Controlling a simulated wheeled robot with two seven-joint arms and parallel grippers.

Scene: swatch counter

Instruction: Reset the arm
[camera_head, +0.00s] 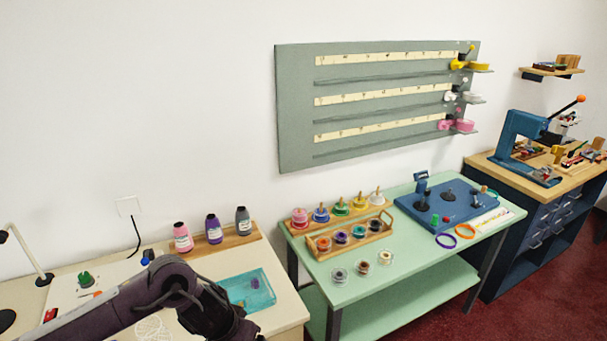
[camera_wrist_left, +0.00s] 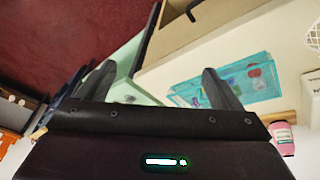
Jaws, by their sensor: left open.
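My left arm comes in from the lower left in the head view, over the cream table. Its fingertips do not show clearly there. In the left wrist view my left gripper (camera_wrist_left: 156,72) has its two dark fingers spread wide apart, with nothing between them. The fingers stand above the edge of the cream table. A teal tray (camera_wrist_left: 265,90) with small items in it lies near the right finger. The tray also shows in the head view (camera_head: 262,296), just right of my left wrist. My right gripper is in neither view.
Pink, purple and grey bottles (camera_head: 214,229) stand at the back of the cream table (camera_head: 285,318). A lamp (camera_head: 30,255) is at far left. A green table (camera_head: 345,292) with spools and a blue board (camera_head: 408,210) stands to the right. The wall above the bottles is clear.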

